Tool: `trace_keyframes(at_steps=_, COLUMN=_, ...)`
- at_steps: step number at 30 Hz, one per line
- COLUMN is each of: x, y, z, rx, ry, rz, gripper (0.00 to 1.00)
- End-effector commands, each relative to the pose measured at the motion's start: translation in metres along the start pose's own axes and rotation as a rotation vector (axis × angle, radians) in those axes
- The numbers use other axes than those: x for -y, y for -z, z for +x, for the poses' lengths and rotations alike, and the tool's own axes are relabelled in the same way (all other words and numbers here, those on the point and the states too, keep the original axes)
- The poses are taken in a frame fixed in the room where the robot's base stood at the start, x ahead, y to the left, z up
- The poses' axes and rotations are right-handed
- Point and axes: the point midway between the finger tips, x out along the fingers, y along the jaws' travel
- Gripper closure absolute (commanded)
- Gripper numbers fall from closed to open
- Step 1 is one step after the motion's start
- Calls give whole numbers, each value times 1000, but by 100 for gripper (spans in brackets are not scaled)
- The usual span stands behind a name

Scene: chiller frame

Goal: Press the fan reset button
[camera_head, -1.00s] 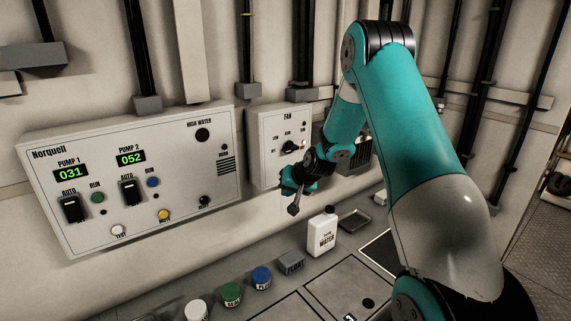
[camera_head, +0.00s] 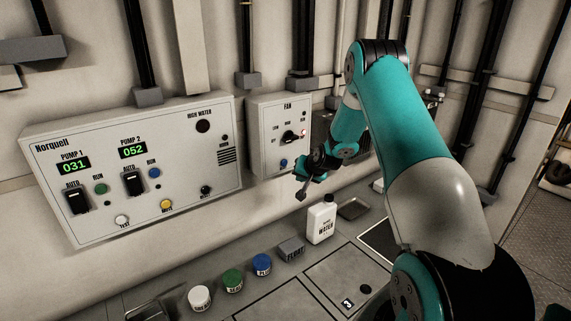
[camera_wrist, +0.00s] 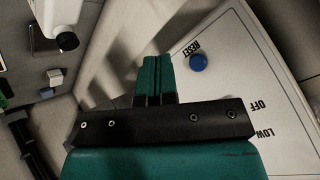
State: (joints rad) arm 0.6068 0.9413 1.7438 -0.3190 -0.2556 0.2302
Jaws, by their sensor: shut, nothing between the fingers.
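In the wrist view the button (camera_wrist: 198,62), marked RESET, lies right of my fingertips, with a gap between. My gripper (camera_head: 300,194) is in front of the panel's lower right corner, below and right of the button, apart from it. In the wrist view its teal fingers (camera_wrist: 154,62) are together and empty.
A larger Norquell pump panel (camera_head: 130,165) is on the wall to the left. A white water bottle (camera_head: 321,222) stands on the bench below my gripper.

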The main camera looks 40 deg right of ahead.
Motion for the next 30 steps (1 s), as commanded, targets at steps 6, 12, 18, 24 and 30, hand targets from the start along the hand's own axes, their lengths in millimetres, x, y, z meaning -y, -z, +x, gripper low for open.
trace_keyframes(at_steps=6, x=17, y=16, z=22, rx=-1, ry=1, rz=-2, gripper=100)
trace_keyframes(at_steps=12, x=25, y=24, z=37, rx=0, ry=0, rz=-1, gripper=100)
trace_keyframes(at_steps=18, x=29, y=29, z=41, rx=1, ry=-1, rz=-1, gripper=100)
trace_keyframes(at_steps=24, x=29, y=29, z=41, rx=1, ry=-1, rz=0, gripper=100)
trace_keyframes(at_steps=30, x=29, y=29, z=40, rx=1, ry=-1, rz=0, gripper=100)
